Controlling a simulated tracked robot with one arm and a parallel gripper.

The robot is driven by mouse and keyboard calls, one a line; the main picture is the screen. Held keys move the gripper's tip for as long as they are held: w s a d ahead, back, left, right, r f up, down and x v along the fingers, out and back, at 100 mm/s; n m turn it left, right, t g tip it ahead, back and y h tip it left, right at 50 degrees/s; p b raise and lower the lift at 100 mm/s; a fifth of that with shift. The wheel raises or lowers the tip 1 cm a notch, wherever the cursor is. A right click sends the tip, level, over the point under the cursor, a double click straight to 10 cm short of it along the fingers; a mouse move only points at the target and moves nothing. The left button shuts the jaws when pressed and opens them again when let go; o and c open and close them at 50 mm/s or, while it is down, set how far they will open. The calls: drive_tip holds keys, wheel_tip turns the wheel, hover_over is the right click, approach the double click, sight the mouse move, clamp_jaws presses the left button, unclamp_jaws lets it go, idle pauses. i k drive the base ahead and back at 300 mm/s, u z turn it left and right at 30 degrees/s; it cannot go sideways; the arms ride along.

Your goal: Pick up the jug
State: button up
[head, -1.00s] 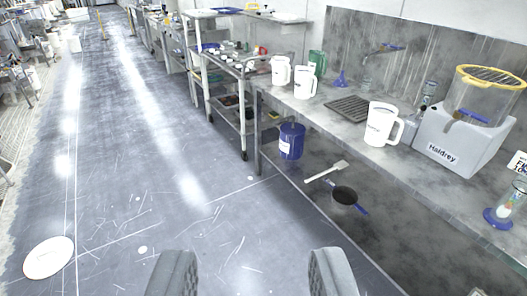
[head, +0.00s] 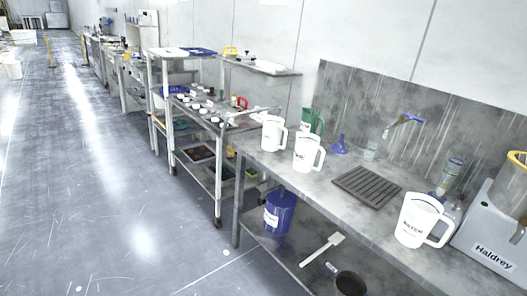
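Several jugs stand upright on the grey bench in the head view. A white jug with a handle and dark lettering (head: 420,221) is nearest, at the right of the bench. Two more white jugs, one at the bench's left end (head: 271,133) and one just right of it (head: 307,153), stand close together. A green jug (head: 311,121) is partly hidden behind them. The frames do not show which jug is meant. My gripper is out of view, and no jug is seen held.
The bench (head: 345,215) also carries a dark drain grate (head: 367,186), a blue funnel (head: 339,145) and a grey Haldrey machine (head: 487,238). A blue bucket (head: 281,213) and a black pan (head: 349,284) are below. A metal shelf rack (head: 215,170) adjoins. The floor (head: 95,220) at left is open.

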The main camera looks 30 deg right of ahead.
sight(307, 146)
drive_tip(key=z, duration=0.05)
drive_tip(key=i, duration=1.35)
drive_tip(key=z, duration=0.5)
drive_tip(key=i, duration=1.4)
drive_tip(key=z, duration=0.35)
